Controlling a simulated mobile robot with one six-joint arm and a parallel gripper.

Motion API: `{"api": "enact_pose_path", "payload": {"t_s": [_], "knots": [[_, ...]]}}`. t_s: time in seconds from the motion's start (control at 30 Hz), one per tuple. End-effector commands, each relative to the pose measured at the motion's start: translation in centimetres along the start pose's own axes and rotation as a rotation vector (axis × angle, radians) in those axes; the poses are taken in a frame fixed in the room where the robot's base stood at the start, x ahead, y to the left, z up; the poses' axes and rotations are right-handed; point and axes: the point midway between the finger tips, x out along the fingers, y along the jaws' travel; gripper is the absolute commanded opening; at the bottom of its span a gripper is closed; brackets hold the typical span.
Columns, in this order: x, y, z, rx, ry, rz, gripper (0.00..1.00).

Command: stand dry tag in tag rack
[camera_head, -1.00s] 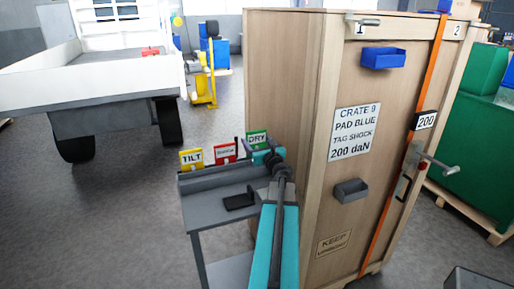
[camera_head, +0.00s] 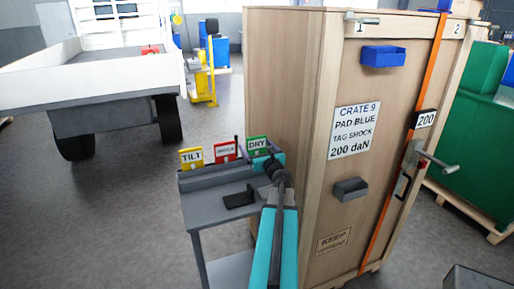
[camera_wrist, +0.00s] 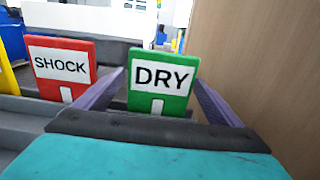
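The green DRY tag (camera_head: 258,146) stands roughly upright at the right end of the tag row, beside the crate. It also shows in the wrist view (camera_wrist: 160,82), facing the camera. My gripper (camera_wrist: 160,78) has one purple finger at each side edge of this tag and appears shut on it. The tag rack (camera_head: 205,168) runs along the back of the small grey stand. The red SHOCK tag (camera_head: 225,151) and yellow TILT tag (camera_head: 191,158) stand in it, left of the DRY tag. The DRY tag's lower edge is hidden, so its seating is unclear.
The tall wooden crate (camera_head: 285,100) rises close to the right of my gripper. A dark flat item (camera_head: 239,199) lies on the grey stand's top (camera_head: 215,186). A white trailer (camera_head: 85,85) stands behind at left. Open floor lies left of the stand.

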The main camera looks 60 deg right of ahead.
Motion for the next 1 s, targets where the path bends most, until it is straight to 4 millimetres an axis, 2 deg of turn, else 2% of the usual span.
{"api": "enact_pose_path", "payload": {"t_s": [0.47, 1.0], "knots": [[0.0, 0.0, 0.5, 0.0, 0.0, 0.0, 0.89], [-5.2, 0.0, 0.2, 0.0, 0.0, -0.002, 0.89]]}}
